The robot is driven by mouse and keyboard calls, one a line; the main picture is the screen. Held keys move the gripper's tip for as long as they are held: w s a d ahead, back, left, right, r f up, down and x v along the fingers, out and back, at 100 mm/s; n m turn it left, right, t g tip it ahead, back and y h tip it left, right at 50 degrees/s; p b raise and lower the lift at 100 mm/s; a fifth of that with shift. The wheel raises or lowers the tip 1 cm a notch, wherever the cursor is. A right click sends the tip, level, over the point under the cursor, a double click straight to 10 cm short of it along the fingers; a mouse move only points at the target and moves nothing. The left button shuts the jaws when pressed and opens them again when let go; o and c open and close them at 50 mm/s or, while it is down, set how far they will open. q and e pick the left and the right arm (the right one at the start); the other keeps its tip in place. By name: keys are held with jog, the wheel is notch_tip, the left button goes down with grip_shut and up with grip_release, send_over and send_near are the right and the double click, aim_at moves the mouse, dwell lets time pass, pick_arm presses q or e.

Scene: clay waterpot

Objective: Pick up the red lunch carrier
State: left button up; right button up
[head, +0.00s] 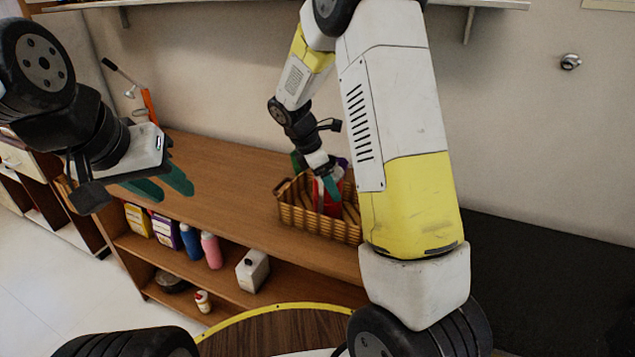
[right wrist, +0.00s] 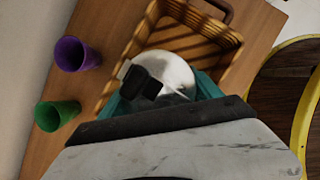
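The red lunch carrier (head: 319,196) stands in a wicker basket (head: 300,219) on the wooden counter, partly hidden by my right gripper. In the right wrist view its round white top (right wrist: 168,66) shows with a dark handle or clasp (right wrist: 147,84) on it. My right gripper (head: 330,187) is down at the basket. Its teal fingers (right wrist: 160,97) are spread to either side of the white top; whether they touch it I cannot tell. My left gripper (head: 164,184) is open and empty, above the left part of the counter.
A purple cup (right wrist: 76,54) and a green cup (right wrist: 57,115) stand beside the basket. The counter's left middle is clear.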

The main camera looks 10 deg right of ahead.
grip_shut()
